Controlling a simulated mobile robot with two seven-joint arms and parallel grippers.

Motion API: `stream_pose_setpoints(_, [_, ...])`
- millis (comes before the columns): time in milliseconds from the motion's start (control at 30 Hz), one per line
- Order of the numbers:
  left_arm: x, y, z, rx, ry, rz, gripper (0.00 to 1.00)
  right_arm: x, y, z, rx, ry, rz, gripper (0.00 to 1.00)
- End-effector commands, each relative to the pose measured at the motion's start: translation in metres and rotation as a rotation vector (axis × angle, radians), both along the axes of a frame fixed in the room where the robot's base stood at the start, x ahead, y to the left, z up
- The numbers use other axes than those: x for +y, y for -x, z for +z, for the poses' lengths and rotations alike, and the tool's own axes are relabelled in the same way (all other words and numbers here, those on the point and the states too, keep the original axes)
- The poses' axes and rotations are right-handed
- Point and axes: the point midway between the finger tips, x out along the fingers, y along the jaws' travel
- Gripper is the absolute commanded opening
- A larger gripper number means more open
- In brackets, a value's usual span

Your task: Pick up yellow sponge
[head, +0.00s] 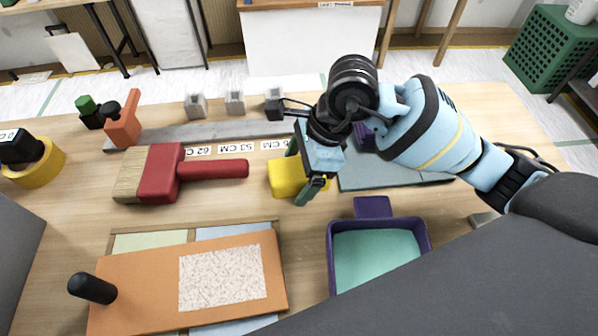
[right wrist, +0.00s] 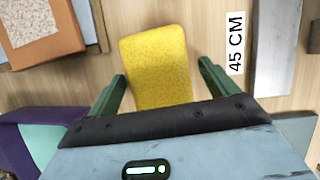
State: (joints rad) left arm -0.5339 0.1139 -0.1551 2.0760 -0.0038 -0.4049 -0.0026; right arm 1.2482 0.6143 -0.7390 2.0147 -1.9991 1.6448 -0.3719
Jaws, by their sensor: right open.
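The yellow sponge (head: 287,178) lies on the wooden table, right of the red brush, partly hidden by my right gripper in the head view. My right gripper (head: 302,174) is over the sponge's right end. In the right wrist view the sponge (right wrist: 157,65) sits between the two green fingers of my right gripper (right wrist: 163,88), with a gap on either side. The fingers are open. I cannot tell from these views how far the fingertips are above the table. My left gripper is not in view.
A red brush (head: 170,175) lies to the left. A purple tray (head: 332,260) with a teal inside is in front, right of an orange board (head: 140,290). A grey ruler strip (head: 170,135) with number labels runs behind. Bare table shows around the sponge.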

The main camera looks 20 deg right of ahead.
Motion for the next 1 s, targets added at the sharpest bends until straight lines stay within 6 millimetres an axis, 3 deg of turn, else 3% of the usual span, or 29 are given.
stream_pose_setpoints(433, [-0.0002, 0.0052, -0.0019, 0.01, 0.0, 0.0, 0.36, -0.0001, -0.0001, -0.0022, -0.001, 0.0, 0.0, 0.85])
stream_pose_setpoints(800, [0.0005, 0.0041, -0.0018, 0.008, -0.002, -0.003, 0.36, -0.0001, -0.0001, -0.0022, 0.0, 0.0, 0.0, 0.38])
stream_pose_setpoints(1000, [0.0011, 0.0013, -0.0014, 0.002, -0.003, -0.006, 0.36, 0.0, -0.0001, -0.0017, -0.001, -0.001, 0.0, 0.38])
